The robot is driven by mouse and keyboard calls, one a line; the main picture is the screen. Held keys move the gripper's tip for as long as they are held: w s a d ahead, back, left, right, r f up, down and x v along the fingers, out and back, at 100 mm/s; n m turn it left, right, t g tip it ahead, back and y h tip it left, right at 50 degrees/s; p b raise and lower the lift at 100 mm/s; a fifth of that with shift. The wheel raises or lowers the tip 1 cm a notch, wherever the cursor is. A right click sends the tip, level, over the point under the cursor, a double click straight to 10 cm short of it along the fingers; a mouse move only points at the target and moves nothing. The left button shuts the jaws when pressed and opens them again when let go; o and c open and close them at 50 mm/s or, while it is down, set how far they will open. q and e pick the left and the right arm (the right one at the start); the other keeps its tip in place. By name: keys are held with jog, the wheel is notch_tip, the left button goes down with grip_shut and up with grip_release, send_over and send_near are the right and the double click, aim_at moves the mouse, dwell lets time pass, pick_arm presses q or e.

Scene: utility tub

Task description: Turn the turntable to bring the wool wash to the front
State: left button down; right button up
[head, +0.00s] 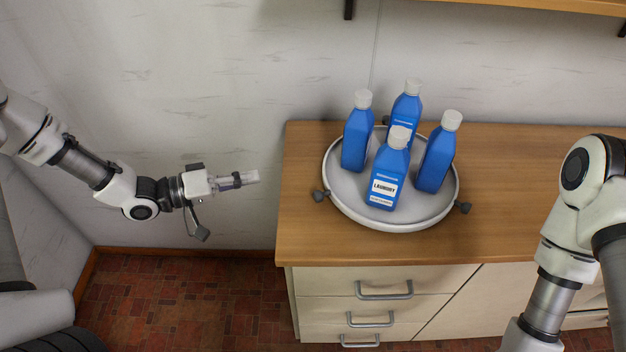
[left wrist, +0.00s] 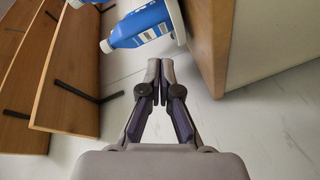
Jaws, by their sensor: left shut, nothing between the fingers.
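A round white turntable (head: 400,222) sits on the wooden counter. It carries several blue bottles with white caps. The front bottle (head: 388,172) has a white label that reads LAUNDRY. The left bottle (head: 357,135), back bottle (head: 405,108) and right bottle (head: 437,155) show no readable name, so I cannot tell which is the wool wash. My left gripper (head: 256,177) is shut and empty, left of the counter and apart from the turntable. My right gripper is out of view.
The wooden counter (head: 540,190) is clear to the right of the turntable. Drawers with grey handles (head: 385,289) are below it. A wooden shelf (head: 560,5) is on the wall above. Open floor (head: 190,290) lies left of the cabinet.

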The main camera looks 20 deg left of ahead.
pick_arm(q)
jog(key=b+x, duration=0.1)
jog(key=x, duration=0.8)
jog(key=shift+w+d+f, duration=0.15)
jog(key=shift+w+d, duration=0.05)
jog(key=shift+d, duration=0.15)
jog(key=shift+s+d+f, duration=0.55)
jog(key=shift+s+d, duration=0.3)
jog(key=shift+d, duration=0.05)
jog(key=shift+s+d+f, duration=0.3)
jog(key=shift+s+d, duration=0.05)
jog(key=shift+s, duration=0.1)
